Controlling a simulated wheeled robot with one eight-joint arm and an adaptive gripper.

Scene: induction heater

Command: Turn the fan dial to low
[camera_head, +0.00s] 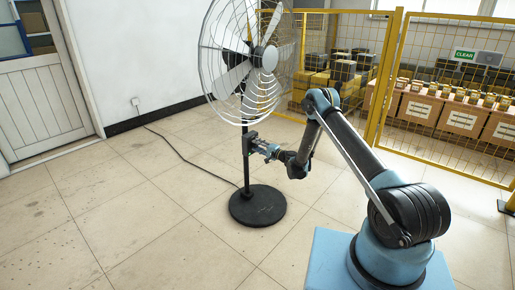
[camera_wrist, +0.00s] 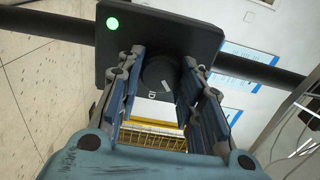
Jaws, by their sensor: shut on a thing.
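The fan (camera_head: 262,57) has a white wire cage and stands on a black pole with a round base (camera_head: 257,207). Its small dark control box (camera_head: 248,143) sits partway down the pole. In the wrist view the control box (camera_wrist: 205,35) shows a lit green light (camera_wrist: 112,23) in its corner. The round black dial (camera_wrist: 160,70) is between the blue finger pads of my gripper (camera_wrist: 163,64). My gripper (camera_head: 260,146) is at the box in the head view and shut on the dial. The dial's setting cannot be read; the fingers partly hide it.
A black power cord (camera_head: 185,157) runs across the tiled floor to a wall outlet (camera_head: 135,101). A yellow mesh fence (camera_head: 388,75) stands behind, with cardboard boxes (camera_head: 463,117) beyond it. A white door (camera_head: 42,95) is at the left.

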